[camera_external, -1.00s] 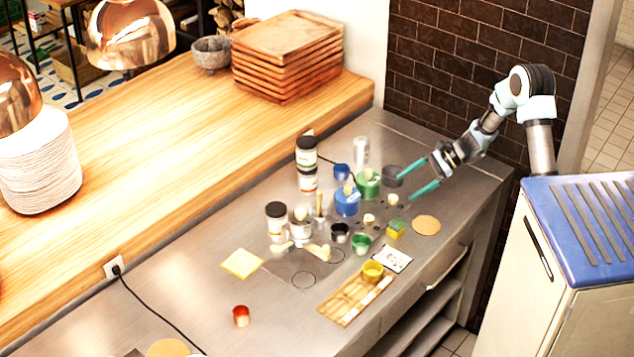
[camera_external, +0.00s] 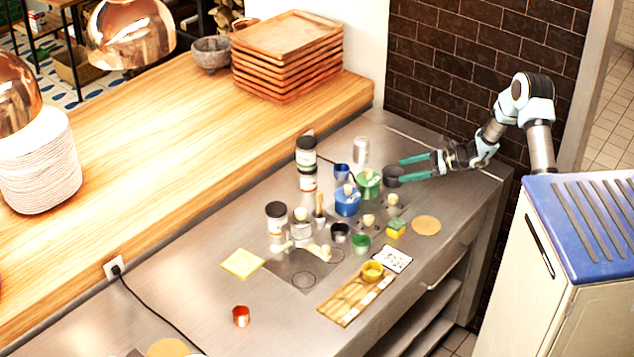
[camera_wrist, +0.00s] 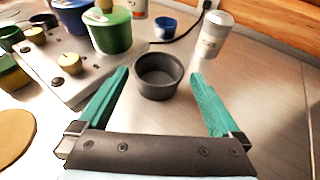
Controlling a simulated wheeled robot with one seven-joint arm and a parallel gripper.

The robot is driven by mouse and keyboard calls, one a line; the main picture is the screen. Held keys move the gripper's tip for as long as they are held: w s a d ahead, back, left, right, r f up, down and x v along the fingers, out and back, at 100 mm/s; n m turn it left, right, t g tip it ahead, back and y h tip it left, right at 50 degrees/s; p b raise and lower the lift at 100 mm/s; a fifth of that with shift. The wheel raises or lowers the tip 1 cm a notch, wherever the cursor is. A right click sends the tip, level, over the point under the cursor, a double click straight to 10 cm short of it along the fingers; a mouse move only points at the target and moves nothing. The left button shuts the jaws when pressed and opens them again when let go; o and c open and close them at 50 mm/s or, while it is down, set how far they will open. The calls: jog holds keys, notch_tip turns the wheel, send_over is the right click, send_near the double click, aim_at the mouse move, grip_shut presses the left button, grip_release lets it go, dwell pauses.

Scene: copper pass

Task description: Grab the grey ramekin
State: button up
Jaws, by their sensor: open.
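The grey ramekin (camera_wrist: 158,78) is a small dark grey, round, empty-looking cup standing upright on the steel counter. In the wrist view it sits between and just ahead of the fingertips, with a gap on each side. My gripper (camera_wrist: 160,78) is open, its two green fingers spread. In the external view the gripper (camera_external: 402,168) is low and points left at the ramekin (camera_external: 391,176), which is partly covered by the fingers. I cannot tell there whether they touch.
A green pot (camera_wrist: 110,32) stands close to the left of the ramekin, beside a perforated steel plate (camera_wrist: 75,75). A white-grey shaker (camera_wrist: 212,35) stands to the right behind it. A small blue cup (camera_wrist: 165,27) is farther back. The counter at right is clear.

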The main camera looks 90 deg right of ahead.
aim_at(398, 170)
jog(key=shift+p+x, duration=0.4)
jog(key=shift+x, duration=1.25)
jog(key=c, duration=1.1)
jog(key=shift+r, duration=0.1)
jog(key=shift+r, duration=0.1)
